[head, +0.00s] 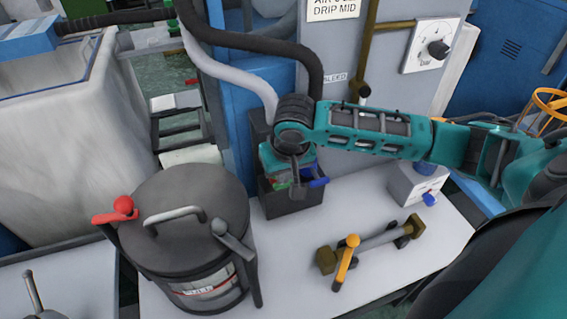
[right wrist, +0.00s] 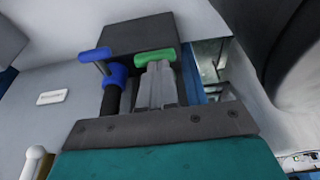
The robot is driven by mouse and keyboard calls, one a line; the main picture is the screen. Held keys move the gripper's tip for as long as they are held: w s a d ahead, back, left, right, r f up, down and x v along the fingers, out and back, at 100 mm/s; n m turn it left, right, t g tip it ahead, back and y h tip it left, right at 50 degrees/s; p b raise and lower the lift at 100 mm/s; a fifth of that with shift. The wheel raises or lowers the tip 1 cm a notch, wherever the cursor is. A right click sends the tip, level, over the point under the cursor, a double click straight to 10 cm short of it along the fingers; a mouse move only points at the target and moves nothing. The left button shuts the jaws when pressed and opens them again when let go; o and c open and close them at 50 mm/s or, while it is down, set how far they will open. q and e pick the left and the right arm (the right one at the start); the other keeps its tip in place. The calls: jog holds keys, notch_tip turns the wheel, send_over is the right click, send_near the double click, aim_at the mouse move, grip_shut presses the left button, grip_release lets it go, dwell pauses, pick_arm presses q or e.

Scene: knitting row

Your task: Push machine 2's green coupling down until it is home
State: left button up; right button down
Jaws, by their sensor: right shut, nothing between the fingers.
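The green coupling shows in the right wrist view as a green crossbar (right wrist: 156,57), just beyond the tips of my right gripper (right wrist: 157,72). Its fingers are shut together and empty. I cannot tell whether they touch the bar. In the head view my right gripper (head: 296,186) points down over a dark box (head: 290,206) on the bench, and only a bit of green (head: 279,184) shows beside it. A blue lever (right wrist: 94,56) stands left of the green bar in the right wrist view. The coupling's lower part is hidden. My left gripper is not in view.
A dark lidded pot (head: 178,215) with a red-knobbed lever (head: 121,206) stands left of the box. A brass fitting with an orange lever (head: 347,262) lies to the right. Black and grey hoses (head: 240,42) hang just behind my wrist.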

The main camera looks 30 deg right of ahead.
aim_at(284, 187)
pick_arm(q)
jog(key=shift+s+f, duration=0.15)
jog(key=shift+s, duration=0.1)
pick_arm(e)
jog(key=shift+f, duration=0.25)
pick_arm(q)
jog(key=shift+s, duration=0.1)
pick_arm(e)
jog(key=shift+s+f, duration=0.1)
jog(key=shift+f, duration=1.65)
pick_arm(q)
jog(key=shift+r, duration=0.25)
